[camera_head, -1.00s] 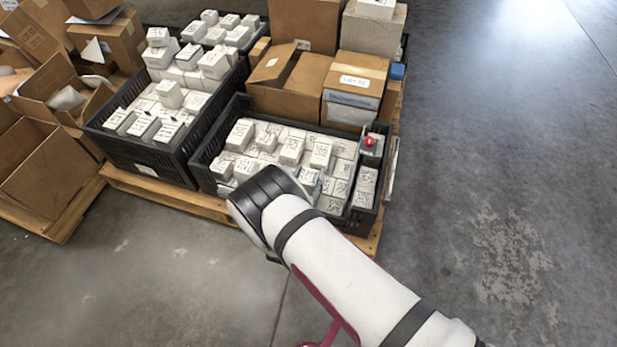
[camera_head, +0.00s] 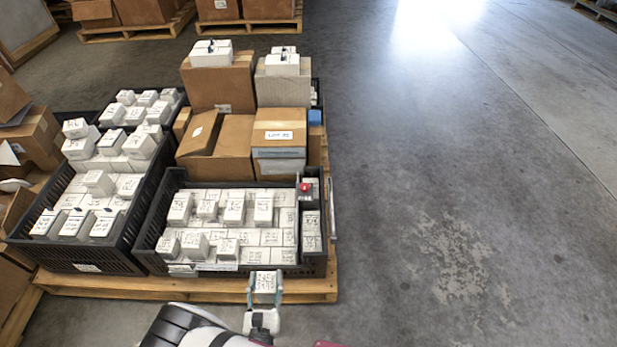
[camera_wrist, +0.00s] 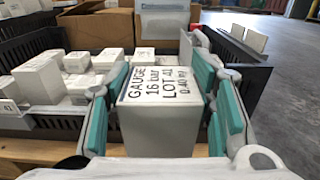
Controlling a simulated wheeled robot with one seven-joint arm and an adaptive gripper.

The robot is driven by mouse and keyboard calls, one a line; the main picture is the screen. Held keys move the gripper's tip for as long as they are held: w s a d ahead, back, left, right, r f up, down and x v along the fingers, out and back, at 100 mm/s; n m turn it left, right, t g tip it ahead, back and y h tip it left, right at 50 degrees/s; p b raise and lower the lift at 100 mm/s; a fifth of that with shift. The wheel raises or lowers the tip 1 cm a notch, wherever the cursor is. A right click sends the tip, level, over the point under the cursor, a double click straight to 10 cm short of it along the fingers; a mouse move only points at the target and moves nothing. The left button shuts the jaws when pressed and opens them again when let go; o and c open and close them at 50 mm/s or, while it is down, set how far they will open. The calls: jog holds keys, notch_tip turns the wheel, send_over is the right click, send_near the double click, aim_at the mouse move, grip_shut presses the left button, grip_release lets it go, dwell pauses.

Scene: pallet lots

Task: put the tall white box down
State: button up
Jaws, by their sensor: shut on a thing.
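The tall white box (camera_wrist: 158,125) is between the teal pads of my gripper (camera_wrist: 160,110) in the wrist view, and the pads press on its left and right sides. Its top carries black lettering that reads GAUGE, 16 bar, LOT 41. In the head view the box (camera_head: 266,283) and my gripper (camera_head: 264,292) are in front of the near edge of the black crate (camera_head: 230,268). The box looks upright. Its bottom is hidden in both views.
The black crate holds many white boxes and stands on a wooden pallet (camera_head: 200,288). Another filled black crate (camera_head: 85,255) is at left. Brown cartons (camera_head: 225,140) stand behind. A small red item (camera_head: 305,187) is at the crate's right end. Open concrete floor lies to the right.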

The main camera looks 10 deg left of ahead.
jog(key=w+d+r+m+h, duration=0.3)
jog(key=w+d+r+h, duration=0.2)
jog(key=w+d+r, duration=0.4)
jog(key=w+d+r+m+h, duration=0.3)
jog(key=w+d+r+h, duration=0.25)
jog(key=r, duration=0.65)
jog(key=d+r+m+g+h, duration=0.35)
jog(key=d+r, duration=0.45)
jog(key=d, duration=0.4)
jog(key=d+r+m+g+h, duration=0.35)
jog(key=d+r, duration=0.45)
jog(key=d, duration=0.4)
notch_tip(320, 180, up, 24)
jog(key=n+t+y+p, duration=0.4)
jog(key=t+y+p, duration=0.1)
jog(key=p, duration=2.6)
jog(key=shift+s+n, duration=0.35)
jog(key=shift+n, duration=0.05)
jog(key=shift+a, duration=0.15)
